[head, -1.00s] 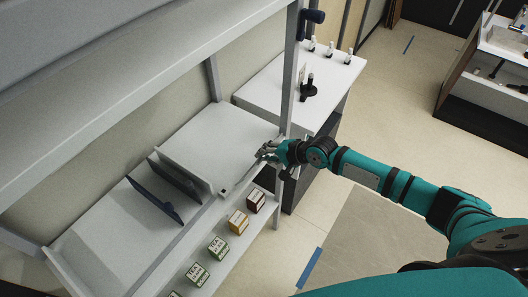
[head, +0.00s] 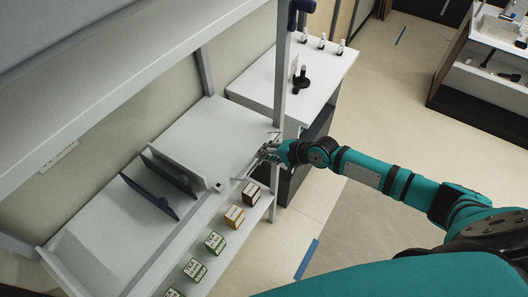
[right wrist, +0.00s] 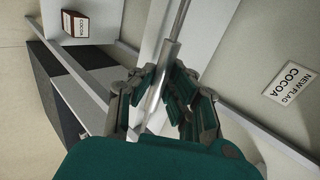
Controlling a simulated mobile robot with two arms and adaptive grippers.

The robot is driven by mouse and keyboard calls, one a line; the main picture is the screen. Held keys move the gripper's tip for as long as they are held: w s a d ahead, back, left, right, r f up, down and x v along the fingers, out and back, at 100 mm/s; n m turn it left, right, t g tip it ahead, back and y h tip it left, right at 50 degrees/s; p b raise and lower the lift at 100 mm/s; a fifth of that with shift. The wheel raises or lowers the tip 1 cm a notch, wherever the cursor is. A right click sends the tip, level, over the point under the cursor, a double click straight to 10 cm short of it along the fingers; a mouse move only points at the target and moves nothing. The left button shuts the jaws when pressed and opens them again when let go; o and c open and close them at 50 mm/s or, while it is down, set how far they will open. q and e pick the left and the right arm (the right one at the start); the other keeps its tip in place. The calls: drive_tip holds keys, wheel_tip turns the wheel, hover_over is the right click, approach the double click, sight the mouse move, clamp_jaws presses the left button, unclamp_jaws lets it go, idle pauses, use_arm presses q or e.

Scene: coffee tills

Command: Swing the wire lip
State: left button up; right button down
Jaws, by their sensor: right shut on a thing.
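The wire lip is a thin metal rod with a thicker sleeve, seen in the right wrist view (right wrist: 161,75). In the head view it is a faint thin line (head: 246,170) by the front right corner of the shelf (head: 215,135). My right gripper (head: 266,153) is at that corner, shut on the lip. In the right wrist view the fingers (right wrist: 165,97) close around the sleeve, and the rod runs out beyond them towards the top. The fingers hide part of the rod's near end. My left gripper is not in view.
Dark dividers (head: 150,196) stand on the shelf. Tea boxes (head: 215,243) and a cocoa box (right wrist: 75,24) stand on the lower shelf. A grey post (head: 280,70) rises close to my gripper. A "new flag cocoa" card (right wrist: 292,83) shows beyond the fingers. A white counter (head: 290,75) stands behind.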

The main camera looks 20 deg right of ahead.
drive_tip(key=shift+s+d+f, duration=0.1)
drive_tip(key=shift+f, duration=0.05)
drive_tip(key=shift+s+d+f+b, duration=0.15)
drive_tip(key=shift+f+b, duration=0.1)
drive_tip(key=shift+f, duration=0.15)
drive_tip(key=shift+s+d+f+b, duration=0.1)
drive_tip(key=shift+s+f+b, duration=0.05)
drive_tip(key=shift+f+b, duration=0.15)
drive_tip(key=c, duration=1.3)
unclamp_jaws()
drive_tip(key=shift+s+r, duration=0.1)
drive_tip(key=shift+d+r, duration=0.1)
